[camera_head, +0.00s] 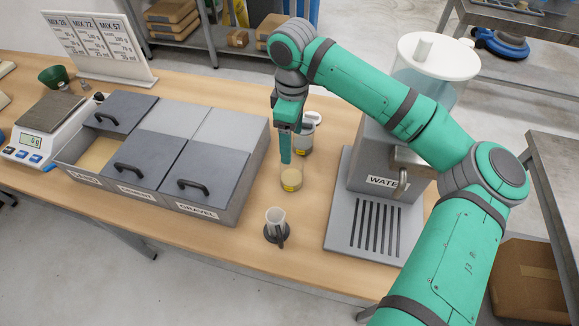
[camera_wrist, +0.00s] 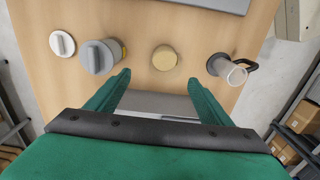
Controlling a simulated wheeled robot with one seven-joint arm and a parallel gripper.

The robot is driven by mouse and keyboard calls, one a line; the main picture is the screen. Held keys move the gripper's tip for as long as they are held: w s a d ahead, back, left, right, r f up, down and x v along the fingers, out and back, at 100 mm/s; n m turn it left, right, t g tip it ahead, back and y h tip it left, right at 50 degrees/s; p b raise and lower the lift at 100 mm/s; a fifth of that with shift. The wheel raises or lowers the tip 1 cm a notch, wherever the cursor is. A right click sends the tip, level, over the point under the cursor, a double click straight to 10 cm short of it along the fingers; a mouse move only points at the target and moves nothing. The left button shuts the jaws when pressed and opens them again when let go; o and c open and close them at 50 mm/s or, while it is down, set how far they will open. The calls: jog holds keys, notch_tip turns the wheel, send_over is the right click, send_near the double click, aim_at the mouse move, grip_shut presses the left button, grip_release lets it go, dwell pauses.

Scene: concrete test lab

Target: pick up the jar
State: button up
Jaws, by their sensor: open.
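A small round jar (camera_head: 291,180) with beige contents or top and a yellow label stands upright on the wooden table. In the wrist view the jar (camera_wrist: 164,58) shows from above as a beige disc, just beyond and between the fingertips. My gripper (camera_head: 286,160) points down beside the jar on its far side in the head view. In the wrist view my gripper (camera_wrist: 159,79) has its fingers spread with nothing between them. The second finger is mostly hidden in the head view. Whether the fingertips touch the jar cannot be told.
A grey container (camera_wrist: 97,57) and a light round lid (camera_wrist: 62,43) stand to one side of the jar. A cup with a dark handle (camera_head: 276,222) stands on the other. The lidded bin box (camera_head: 232,208) and the water dispenser (camera_head: 347,205) flank this strip.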

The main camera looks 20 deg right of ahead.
aim_at(292, 164)
jog(key=shift+s+a+f, duration=0.1)
jog(key=shift+s+f, duration=0.1)
jog(key=shift+f, duration=1.35)
jog(key=shift+s+f, duration=0.2)
jog(key=shift+f, duration=1.35)
jog(key=shift+s+a+f, duration=0.1)
jog(key=shift+s+f, duration=0.1)
jog(key=shift+f, duration=1.35)
